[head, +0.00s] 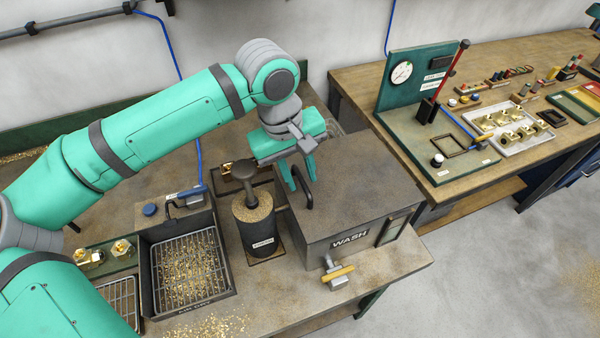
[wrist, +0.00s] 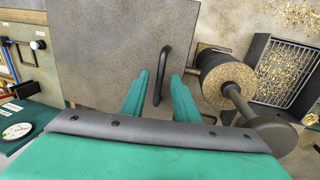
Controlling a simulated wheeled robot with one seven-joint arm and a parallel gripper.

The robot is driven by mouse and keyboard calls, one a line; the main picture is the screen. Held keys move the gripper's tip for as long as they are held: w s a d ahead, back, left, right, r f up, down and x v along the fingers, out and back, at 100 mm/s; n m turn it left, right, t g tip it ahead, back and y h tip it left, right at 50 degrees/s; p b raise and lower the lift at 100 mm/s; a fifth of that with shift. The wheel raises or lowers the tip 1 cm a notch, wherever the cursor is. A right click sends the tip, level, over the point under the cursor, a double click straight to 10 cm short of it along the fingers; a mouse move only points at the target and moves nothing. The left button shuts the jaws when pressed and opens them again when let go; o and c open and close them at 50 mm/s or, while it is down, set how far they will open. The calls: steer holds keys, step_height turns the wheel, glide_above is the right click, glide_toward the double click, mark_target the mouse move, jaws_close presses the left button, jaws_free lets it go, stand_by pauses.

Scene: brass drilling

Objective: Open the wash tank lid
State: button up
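The wash tank (head: 350,225) is a grey-brown box labelled WASH on the bench, with its flat lid (head: 360,177) down. The lid's dark bar handle (head: 303,188) stands at the lid's left edge. My gripper (head: 301,185) is just above and beside the handle, with its teal fingers apart. In the wrist view, the handle (wrist: 161,75) lies ahead of and between the two open fingers (wrist: 160,85), and the lid (wrist: 105,60) fills the middle. No contact between fingers and handle shows clearly.
A dark canister (head: 255,222) with a plunger-like top stands close left of the tank. A wire-mesh tray (head: 152,290) of brass chips is farther left. A yellow-handled valve (head: 338,275) sticks out of the tank's front. A second bench (head: 470,168) with a gauge panel (head: 412,85) is at right.

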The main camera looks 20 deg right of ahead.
steer(key=shift+c, duration=0.3)
jaws_close()
steer(key=shift+r, duration=0.1)
